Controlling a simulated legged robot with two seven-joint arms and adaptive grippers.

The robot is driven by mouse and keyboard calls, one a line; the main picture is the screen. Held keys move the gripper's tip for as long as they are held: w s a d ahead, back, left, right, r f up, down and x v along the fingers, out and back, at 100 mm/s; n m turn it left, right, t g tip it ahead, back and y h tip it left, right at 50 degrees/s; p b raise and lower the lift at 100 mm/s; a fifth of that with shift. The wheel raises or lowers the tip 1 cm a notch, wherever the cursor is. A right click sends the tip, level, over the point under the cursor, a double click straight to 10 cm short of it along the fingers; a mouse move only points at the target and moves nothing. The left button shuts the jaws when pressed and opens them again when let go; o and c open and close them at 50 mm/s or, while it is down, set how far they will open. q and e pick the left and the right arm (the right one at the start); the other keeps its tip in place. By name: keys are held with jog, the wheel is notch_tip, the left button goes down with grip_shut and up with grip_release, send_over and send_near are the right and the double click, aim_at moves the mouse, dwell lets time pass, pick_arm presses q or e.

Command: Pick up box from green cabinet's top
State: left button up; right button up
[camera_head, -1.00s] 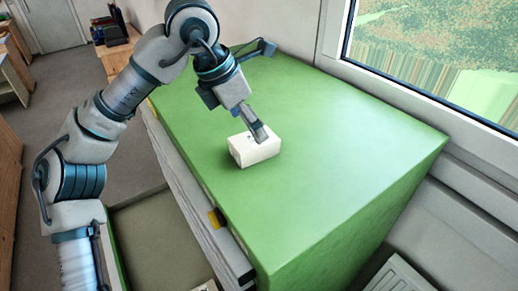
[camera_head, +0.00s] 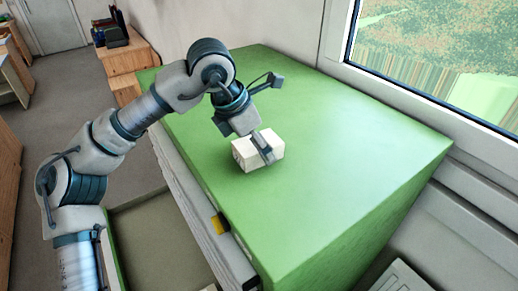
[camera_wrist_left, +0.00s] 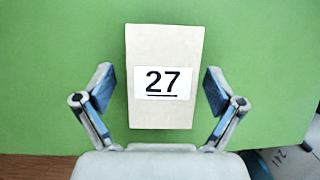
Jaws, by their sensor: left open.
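A small white box (camera_head: 257,151) sits on the green cabinet's top (camera_head: 330,120). In the left wrist view the box (camera_wrist_left: 165,75) bears a label reading 27 and lies between the fingers, with green showing on both sides of it. My left gripper (camera_head: 262,147) reaches down at the box from above in the head view. In the left wrist view my left gripper (camera_wrist_left: 160,92) is open, one finger to each side of the box, apart from it. My right gripper is in neither view.
An open drawer (camera_head: 160,240) stands out at the cabinet's front. A window (camera_head: 440,60) and wall run along the far right side. The cabinet top around the box is clear. A wooden unit (camera_head: 128,55) with dark items stands at the back left.

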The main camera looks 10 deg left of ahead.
pick_arm(q)
jog(key=shift+a+f, duration=0.25)
jog(key=shift+a, duration=0.15)
jog(key=shift+d, duration=0.85)
jog(key=shift+c, duration=0.5)
jog(key=c, duration=0.4)
jog(key=shift+a, duration=0.2)
jog(key=c, duration=0.8)
jog(key=shift+a, duration=0.35)
jog(key=shift+r, duration=0.1)
